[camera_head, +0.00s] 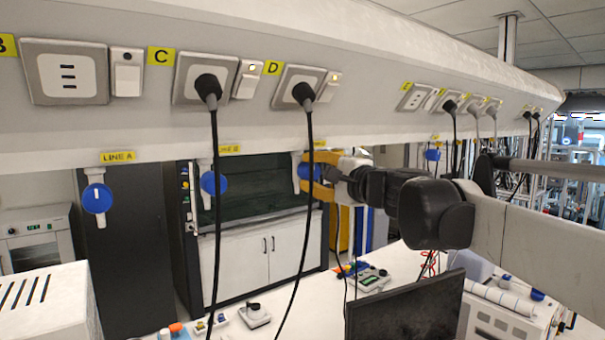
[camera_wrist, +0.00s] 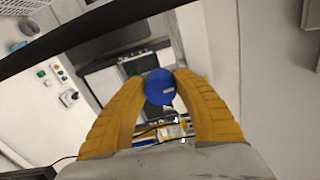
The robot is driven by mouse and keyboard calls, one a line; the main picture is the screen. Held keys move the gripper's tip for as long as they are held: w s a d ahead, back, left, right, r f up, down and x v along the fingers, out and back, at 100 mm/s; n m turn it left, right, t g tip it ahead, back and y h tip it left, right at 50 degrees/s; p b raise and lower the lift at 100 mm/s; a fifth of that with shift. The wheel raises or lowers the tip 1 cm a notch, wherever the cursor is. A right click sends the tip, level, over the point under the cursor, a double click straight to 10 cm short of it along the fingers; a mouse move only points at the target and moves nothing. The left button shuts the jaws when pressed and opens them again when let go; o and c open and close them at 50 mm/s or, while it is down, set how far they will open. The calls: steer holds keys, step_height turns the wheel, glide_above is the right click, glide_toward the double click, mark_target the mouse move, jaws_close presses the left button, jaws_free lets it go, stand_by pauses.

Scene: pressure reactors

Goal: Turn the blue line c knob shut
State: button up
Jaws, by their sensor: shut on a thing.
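My yellow-fingered gripper (camera_head: 309,178) is at the third blue knob (camera_head: 308,173) from the left, under the overhead panel. A small pale mark shows on the knob's face. The blue knob under the second yellow label (camera_head: 214,183) and the blue knob under the LINE A label (camera_head: 97,198) hang to the left, apart from my gripper.
Black power cords (camera_head: 213,230) hang from the panel sockets; one (camera_head: 310,130) passes close to my gripper. A dark monitor (camera_head: 405,312) stands below my arm on the white bench. A fume hood (camera_head: 255,250) is behind.

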steer(key=shift+m, duration=0.5)
steer(key=o, duration=1.2)
steer(key=v, duration=1.2)
steer(key=shift+f, duration=0.1)
